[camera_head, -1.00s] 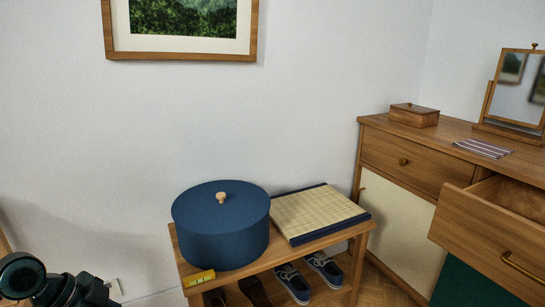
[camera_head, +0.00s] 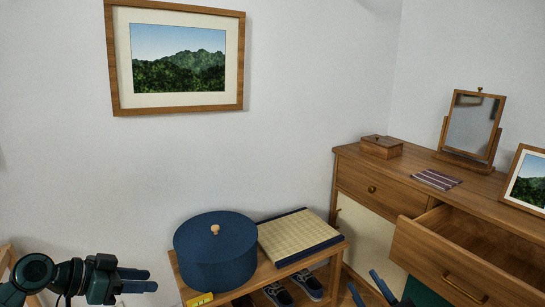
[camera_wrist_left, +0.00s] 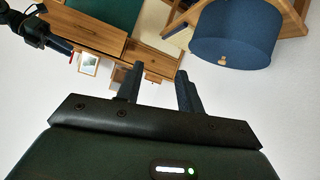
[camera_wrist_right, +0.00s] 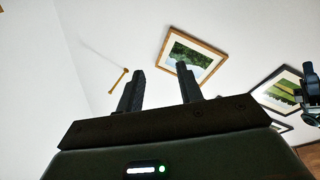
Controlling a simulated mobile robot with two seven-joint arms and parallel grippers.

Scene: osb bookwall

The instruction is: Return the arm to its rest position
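My left gripper (camera_head: 137,280) is at the lower left of the head view, in front of the white wall and left of the blue round box. In the left wrist view its two fingers (camera_wrist_left: 158,88) stand apart with nothing between them. My right gripper (camera_head: 368,290) shows at the bottom edge of the head view, in front of the dresser. In the right wrist view its fingers (camera_wrist_right: 160,88) are apart and empty, with wall behind them. Most of the right arm is out of the head view.
A bench (camera_head: 338,252) bears the blue round box (camera_head: 215,255) and a woven mat (camera_head: 298,236); shoes (camera_head: 308,283) are below. The dresser (camera_head: 350,160) has an open drawer (camera_head: 455,262) jutting out. A wooden box (camera_head: 381,147), striped cloth (camera_head: 437,180), mirror (camera_head: 473,125) and picture (camera_head: 528,180) stand on it.

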